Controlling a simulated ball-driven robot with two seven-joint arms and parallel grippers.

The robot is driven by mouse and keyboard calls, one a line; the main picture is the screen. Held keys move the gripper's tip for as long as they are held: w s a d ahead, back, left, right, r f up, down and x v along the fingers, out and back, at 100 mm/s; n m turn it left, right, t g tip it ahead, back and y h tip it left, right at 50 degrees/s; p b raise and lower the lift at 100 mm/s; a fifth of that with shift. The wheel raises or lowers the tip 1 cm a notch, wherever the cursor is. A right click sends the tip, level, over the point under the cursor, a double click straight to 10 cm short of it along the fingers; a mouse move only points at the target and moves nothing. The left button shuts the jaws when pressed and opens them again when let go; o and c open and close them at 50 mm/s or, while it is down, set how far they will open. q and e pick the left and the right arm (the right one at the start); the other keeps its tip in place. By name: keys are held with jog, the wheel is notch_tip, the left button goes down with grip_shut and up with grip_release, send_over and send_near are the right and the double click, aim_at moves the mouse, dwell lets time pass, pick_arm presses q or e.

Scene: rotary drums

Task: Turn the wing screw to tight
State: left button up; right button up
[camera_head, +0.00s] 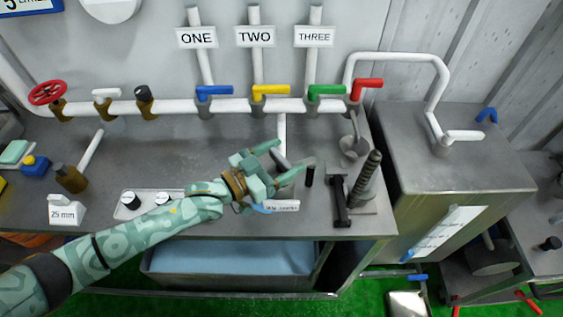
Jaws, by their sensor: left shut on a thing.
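My left arm reaches in from the lower left across the grey bench. My left gripper (289,158) is shut on a grey piece (281,161) between its fingers, seemingly the wing screw, above the bench's front part. The fingers and palm hide most of this piece, so its angle and how tight it sits cannot be told. A small white label (284,206) stands just in front of it, partly covered by the gripper; its text is too small to read surely. My right gripper is not in view.
A short black post (310,176) stands close right of the gripper. Further right are a black clamp-like bar (340,203) and a tall dark threaded rod (366,180). Behind runs a white pipe (232,106) with coloured valve handles. A grey tank (452,160) stands right.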

pick_arm(q)
jog(key=m+g+b, duration=0.1)
jog(key=m+g+h+b, duration=0.1)
jog(key=g, duration=0.1)
jog(key=m+g+h+b, duration=0.1)
jog(key=b, duration=0.1)
jog(key=shift+w+f, duration=0.15)
jog(key=shift+f, duration=0.1)
jog(key=shift+r+m+g+h+b, duration=0.2)
jog(key=shift+m+g+h+b, duration=0.4)
jog(key=shift+m+g+b, duration=1.05)
jog(key=shift+n+g+p, duration=0.25)
jog(key=shift+g+p, duration=0.2)
jog(key=shift+g, duration=0.1)
jog(key=shift+r, duration=0.1)
jog(key=o, duration=1)
jog(key=a, duration=0.5)
jog(key=s+a, duration=0.1)
jog(key=a, duration=0.4)
jog(key=s+a, duration=0.1)
jog(key=a, duration=0.5)
jog(key=shift+s+a, duration=0.1)
jog(key=shift+s, duration=0.05)
